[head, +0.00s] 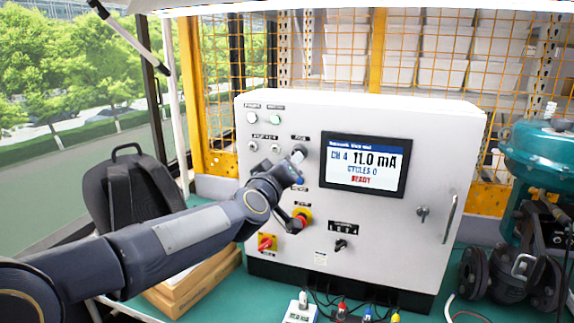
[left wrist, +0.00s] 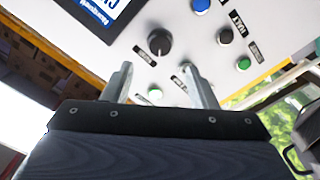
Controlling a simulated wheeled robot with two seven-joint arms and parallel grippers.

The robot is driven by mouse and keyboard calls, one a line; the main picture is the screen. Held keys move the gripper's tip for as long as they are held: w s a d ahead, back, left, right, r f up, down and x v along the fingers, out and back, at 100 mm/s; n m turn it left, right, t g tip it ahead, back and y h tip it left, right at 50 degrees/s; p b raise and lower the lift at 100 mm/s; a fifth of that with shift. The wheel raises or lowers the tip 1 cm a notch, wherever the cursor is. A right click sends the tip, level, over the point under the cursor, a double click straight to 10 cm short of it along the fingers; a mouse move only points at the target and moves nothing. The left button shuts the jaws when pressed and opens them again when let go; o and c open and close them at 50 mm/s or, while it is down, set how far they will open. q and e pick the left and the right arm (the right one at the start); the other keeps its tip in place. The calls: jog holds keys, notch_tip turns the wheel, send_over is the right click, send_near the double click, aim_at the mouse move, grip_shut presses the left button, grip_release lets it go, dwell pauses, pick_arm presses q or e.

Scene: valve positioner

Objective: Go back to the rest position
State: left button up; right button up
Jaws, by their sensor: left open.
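My left arm comes in from the left in the head view, with its gripper (head: 288,174) in front of the left half of a white control cabinet (head: 380,235). In the left wrist view the two fingers of the left gripper (left wrist: 160,82) stand apart with nothing held between them. A black rotary knob (left wrist: 158,42) lies beyond the fingertips on the panel face. I cannot tell how far the fingertips are from the panel. The screen (head: 363,164) reads CH 4, 11.0 mA, CYCLES 0, READY. My right gripper is in neither view.
A red and yellow switch (head: 267,242) and a black selector (head: 341,244) sit low on the panel. A black backpack (head: 125,195) and cardboard boxes (head: 195,283) are at left. Cables and a small meter (head: 301,308) lie in front. A teal valve assembly (head: 540,150) stands at right.

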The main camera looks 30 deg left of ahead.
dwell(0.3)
pick_arm(q)
jog(key=s+d+f+m+g+h, duration=0.2)
jog(key=s+d+f+m+g, duration=0.1)
jog(key=s+f, duration=0.5)
jog(key=s+d+f+m+g+h, duration=0.3)
jog(key=s+d+f+g, duration=0.2)
jog(key=s, duration=0.7)
jog(key=s+d+f+m+g+h, duration=0.2)
jog(key=s+d+f+m+g, duration=0.1)
jog(key=s+d+f, duration=0.4)
jog(key=s+f+g, duration=0.1)
jog(key=s+f, duration=0.2)
jog(key=f, duration=0.1)
jog(key=shift+d+f+h, duration=0.15)
jog(key=shift+f+h, duration=0.1)
jog(key=shift+h, duration=0.15)
jog(key=shift+s, duration=0.1)
